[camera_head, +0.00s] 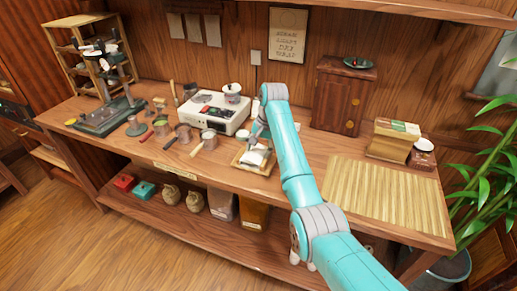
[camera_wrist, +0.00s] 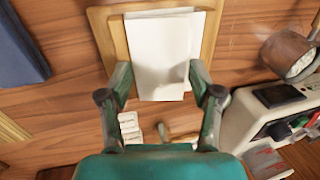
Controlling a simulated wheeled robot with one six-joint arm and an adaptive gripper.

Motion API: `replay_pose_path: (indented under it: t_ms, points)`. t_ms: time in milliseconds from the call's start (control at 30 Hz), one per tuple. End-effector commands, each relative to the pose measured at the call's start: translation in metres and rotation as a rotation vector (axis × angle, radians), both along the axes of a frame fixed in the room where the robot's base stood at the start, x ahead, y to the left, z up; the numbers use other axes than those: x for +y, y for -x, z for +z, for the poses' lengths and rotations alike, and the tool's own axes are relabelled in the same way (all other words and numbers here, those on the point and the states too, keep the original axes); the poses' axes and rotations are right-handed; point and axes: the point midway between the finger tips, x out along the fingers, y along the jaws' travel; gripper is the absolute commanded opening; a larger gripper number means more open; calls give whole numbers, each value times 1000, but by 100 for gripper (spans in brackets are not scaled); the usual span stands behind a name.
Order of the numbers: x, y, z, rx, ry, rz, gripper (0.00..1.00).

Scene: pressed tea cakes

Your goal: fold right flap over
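White paper (camera_wrist: 160,45) lies on a light wooden board (camera_wrist: 102,30). In the wrist view it looks like a tall rectangle with a narrower strip along its right side; whether that strip is a loose flap is unclear. In the head view the paper (camera_head: 254,158) is small and partly covered by my gripper, on the board (camera_head: 268,167). My gripper (camera_wrist: 158,78) is open, its two fingers apart on the left and right of the paper's near part. No object shows held between them. Whether the fingertips touch the paper cannot be told. No tea cake is visible.
A slatted mat (camera_head: 385,190) lies to the right. A small wooden cabinet (camera_head: 343,95) stands behind. The bench's front edge is close to the board.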

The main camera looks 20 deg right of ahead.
Motion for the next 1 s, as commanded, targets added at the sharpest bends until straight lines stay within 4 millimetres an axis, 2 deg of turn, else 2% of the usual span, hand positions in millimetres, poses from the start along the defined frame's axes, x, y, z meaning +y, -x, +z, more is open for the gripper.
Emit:
replay_pose_path:
  t_ms: [33, 167, 233, 900, 933, 1000]
  points:
    - [0, 0, 0, 0, 0, 0, 43]
    - [1, 0, 0, -2, -1, 1, 10]
    - [2, -1, 1, -4, -2, 2, 4]
    - [6, -2, 3, -9, -6, 7, 12]
    - [6, -2, 3, -9, -6, 7, 49]
    - [6, -2, 3, -9, -5, 7, 67]
